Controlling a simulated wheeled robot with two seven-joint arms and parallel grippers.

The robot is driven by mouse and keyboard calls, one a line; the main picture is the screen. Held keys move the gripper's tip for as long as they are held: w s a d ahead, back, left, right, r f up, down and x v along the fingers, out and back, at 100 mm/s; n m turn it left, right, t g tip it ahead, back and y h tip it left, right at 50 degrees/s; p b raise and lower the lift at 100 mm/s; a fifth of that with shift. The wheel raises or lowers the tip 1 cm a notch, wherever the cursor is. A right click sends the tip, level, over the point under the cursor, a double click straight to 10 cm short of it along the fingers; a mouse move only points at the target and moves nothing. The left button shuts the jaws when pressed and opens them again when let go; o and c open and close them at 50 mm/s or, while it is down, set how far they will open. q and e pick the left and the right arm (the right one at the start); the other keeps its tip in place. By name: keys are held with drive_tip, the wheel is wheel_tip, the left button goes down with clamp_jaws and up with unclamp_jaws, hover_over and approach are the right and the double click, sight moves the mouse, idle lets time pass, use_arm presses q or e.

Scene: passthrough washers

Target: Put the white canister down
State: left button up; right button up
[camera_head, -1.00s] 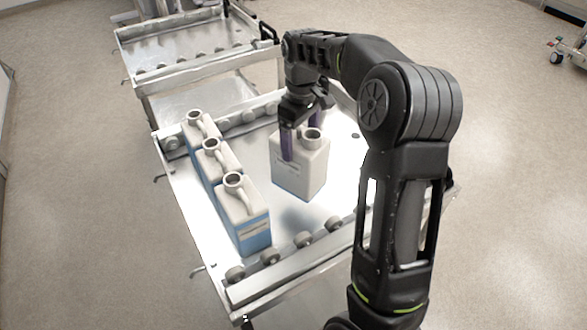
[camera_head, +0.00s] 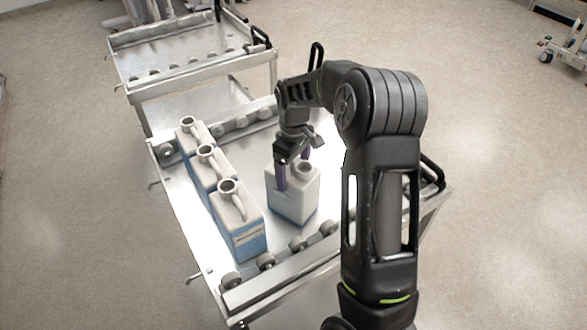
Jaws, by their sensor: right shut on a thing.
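The white canister (camera_head: 294,196) has a blue lower edge and an open round neck. It is upright at the middle of the metal cart top (camera_head: 240,262), to the right of a row of other canisters. My right gripper (camera_head: 296,178) reaches down from above and is shut on the canister at its top, with purple fingers. Whether the canister's base touches the cart top I cannot tell for sure. My left gripper is not in view.
Three white and blue canisters (camera_head: 240,225) stand in a row along the cart's left side. Rollers (camera_head: 265,262) line the cart's near and far edges. A second metal cart (camera_head: 180,75) with rollers stands behind. Bare cart top lies between the row and the held canister.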

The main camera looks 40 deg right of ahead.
drive_tip(key=shift+f, duration=0.15)
drive_tip(key=o, duration=1.9)
wheel_tip(320, 180, up, 12)
drive_tip(key=shift+r+b, duration=0.2)
drive_tip(key=shift+b, duration=0.3)
